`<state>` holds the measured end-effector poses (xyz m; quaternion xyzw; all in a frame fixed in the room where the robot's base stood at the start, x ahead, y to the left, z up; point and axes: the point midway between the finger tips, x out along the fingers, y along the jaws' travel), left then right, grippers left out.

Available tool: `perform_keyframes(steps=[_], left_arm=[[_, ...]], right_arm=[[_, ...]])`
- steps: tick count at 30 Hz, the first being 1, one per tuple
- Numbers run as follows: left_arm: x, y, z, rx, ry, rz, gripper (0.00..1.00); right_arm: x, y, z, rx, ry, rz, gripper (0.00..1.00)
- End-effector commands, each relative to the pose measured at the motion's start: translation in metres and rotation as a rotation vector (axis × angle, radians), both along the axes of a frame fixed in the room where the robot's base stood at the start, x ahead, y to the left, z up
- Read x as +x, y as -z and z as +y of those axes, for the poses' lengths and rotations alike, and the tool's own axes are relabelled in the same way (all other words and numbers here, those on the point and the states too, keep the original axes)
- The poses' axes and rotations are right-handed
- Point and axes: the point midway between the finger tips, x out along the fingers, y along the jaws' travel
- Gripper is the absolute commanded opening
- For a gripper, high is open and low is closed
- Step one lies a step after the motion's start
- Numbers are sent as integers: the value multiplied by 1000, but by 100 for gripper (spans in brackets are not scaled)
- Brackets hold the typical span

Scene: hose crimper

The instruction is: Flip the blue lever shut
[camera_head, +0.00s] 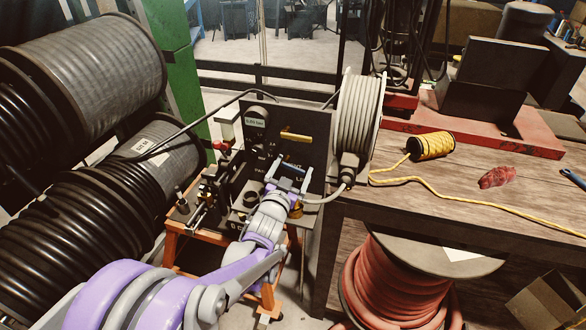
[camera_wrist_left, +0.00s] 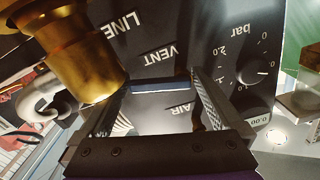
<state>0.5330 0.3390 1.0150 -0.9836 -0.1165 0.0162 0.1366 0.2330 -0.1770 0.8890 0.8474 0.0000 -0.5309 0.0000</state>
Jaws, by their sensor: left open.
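The crimper's dark panel (camera_head: 300,125) stands on an orange cart in the middle of the head view. My left gripper (camera_head: 291,176) is in front of its lower part, with its fingers spread. A light blue bar, seemingly the blue lever (camera_head: 292,168), shows at the fingertips. In the left wrist view a thin blue edge of the lever (camera_wrist_left: 160,87) runs across between the fingertips of the open gripper (camera_wrist_left: 160,85). It lies near the VENT and AIR labels. I cannot tell whether the fingers touch it. My right gripper is out of view.
A brass fitting (camera_wrist_left: 78,60) is close to the left finger in the wrist view. A grey hose reel (camera_head: 360,120) and a wooden bench (camera_head: 460,205) stand right of the panel. Large black hose spools (camera_head: 80,235) crowd the left.

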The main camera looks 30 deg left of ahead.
Motion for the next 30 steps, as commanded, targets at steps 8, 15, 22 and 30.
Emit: perform_keyframes(steps=[8, 15, 22, 30], left_arm=[[0, 0, 0, 0, 1, 0, 59], [0, 0, -1, -23, 1, -4, 35], [0, -5, -2, -221, 2, -52, 35], [0, -7, -2, -288, 2, -68, 36]], right_arm=[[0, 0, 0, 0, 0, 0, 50], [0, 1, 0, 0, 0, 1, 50], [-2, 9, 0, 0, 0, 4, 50], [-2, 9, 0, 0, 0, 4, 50]])
